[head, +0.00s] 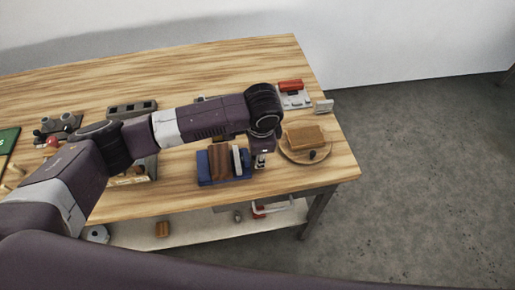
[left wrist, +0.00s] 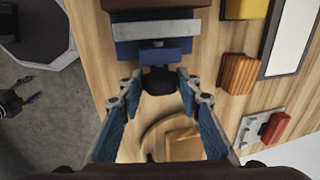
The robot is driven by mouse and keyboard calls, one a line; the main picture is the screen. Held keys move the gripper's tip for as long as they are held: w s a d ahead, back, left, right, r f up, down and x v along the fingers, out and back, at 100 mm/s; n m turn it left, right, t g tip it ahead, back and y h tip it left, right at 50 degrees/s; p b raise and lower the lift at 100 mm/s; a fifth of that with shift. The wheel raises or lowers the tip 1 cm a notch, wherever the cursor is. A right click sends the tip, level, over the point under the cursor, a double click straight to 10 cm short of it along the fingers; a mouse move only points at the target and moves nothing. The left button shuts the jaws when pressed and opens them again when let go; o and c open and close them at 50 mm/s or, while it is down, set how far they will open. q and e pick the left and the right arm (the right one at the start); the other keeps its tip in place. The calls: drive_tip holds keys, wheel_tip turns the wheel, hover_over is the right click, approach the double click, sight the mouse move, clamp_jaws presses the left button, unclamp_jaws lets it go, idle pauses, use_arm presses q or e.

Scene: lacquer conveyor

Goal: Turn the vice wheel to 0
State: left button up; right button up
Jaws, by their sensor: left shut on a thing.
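The blue vice (head: 210,180) stands near the table's front edge, with a brown wooden block (head: 219,162) between its jaws. It also shows at the top of the left wrist view (left wrist: 135,50). Its black wheel (left wrist: 158,80) faces my left gripper (left wrist: 158,92). The gripper's fingers lie on both sides of the wheel and are shut on it. In the head view my left gripper (head: 261,160) points down at the vice's right end and hides the wheel. No number or mark on the wheel can be read.
A round board (head: 327,157) with a wooden block (head: 305,137) lies just right of the gripper. A grey plate with a red block (head: 290,86) sits behind it. My left arm spans the table and hides some items. A lower shelf (head: 200,233) holds several things.

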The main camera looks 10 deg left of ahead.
use_arm(q)
drive_tip(key=shift+s+d+t+y+p, duration=0.1)
drive_tip(key=shift+s+t+y+p, duration=0.05)
drive_tip(key=shift+t+p, duration=0.35)
drive_tip(key=shift+s+t+y+p, duration=0.15)
drive_tip(key=shift+t+p, duration=0.15)
drive_tip(key=shift+t, duration=0.3)
drive_tip(key=shift+f+t+y+p, duration=0.1)
drive_tip(key=shift+t+y+p, duration=0.25)
drive_tip(key=shift+t, duration=0.65)
drive_tip(key=o, duration=1.2)
drive_tip(key=shift+c, duration=0.2)
